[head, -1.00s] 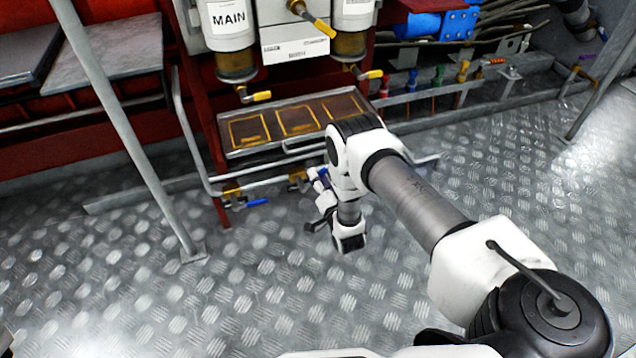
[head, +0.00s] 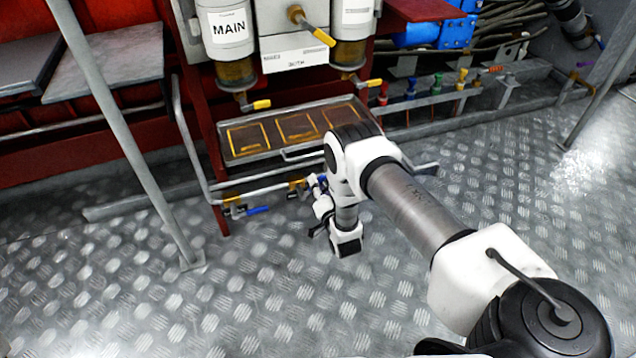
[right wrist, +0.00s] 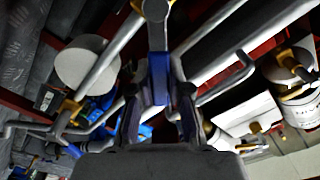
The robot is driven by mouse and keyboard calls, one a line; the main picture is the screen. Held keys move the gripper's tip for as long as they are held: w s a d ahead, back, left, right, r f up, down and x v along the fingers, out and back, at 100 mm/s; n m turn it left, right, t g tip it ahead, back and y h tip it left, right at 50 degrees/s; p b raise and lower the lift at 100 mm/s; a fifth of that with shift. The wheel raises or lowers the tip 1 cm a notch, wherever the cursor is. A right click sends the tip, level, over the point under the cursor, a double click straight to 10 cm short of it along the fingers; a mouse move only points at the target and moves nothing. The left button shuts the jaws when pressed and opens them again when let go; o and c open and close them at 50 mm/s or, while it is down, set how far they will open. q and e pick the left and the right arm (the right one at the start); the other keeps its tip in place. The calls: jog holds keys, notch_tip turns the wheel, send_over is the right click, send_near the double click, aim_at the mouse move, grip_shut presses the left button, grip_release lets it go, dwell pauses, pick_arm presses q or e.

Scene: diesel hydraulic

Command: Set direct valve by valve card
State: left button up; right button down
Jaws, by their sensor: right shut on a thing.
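My right gripper (right wrist: 160,100) is shut on a blue valve handle (right wrist: 159,75), which stands upright between the fingers in the right wrist view. In the head view this gripper (head: 318,186) is beside the lower pipe under the tray, at the right one of two brass valves (head: 297,185); my wrist hides part of it. My left gripper is out of view.
A filter marked MAIN (head: 230,28) and a yellow selector lever (head: 318,33) are above. Yellow-handled drain taps (head: 262,104) hang over the tray (head: 230,160). Several coloured taps (head: 437,82) line the right. A grey post (head: 120,125) stands left. The front floor is clear.

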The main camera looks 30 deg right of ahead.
aim_at(303, 196)
jog(key=shift+w+a+r+n+p, duration=0.1)
jog(key=shift+a+r+n+p, duration=0.4)
jog(key=shift+n+p, duration=0.45)
jog(key=shift+w+a+r+n+p, duration=0.15)
jog(key=shift+a+n+p, duration=0.2)
jog(key=shift+n, duration=0.3)
jog(key=shift+a+r+n+p, duration=0.2)
jog(key=shift+n+p, duration=0.2)
jog(key=shift+n, duration=0.2)
jog(key=shift+w+a+n+p, duration=0.1)
jog(key=shift+a+n+p, duration=0.45)
jog(key=shift+n, duration=0.65)
jog(key=shift+w+a+n, duration=0.15)
jog(key=shift+a+n, duration=0.4)
jog(key=shift+n, duration=0.45)
jog(key=c, duration=1.1)
grip_release()
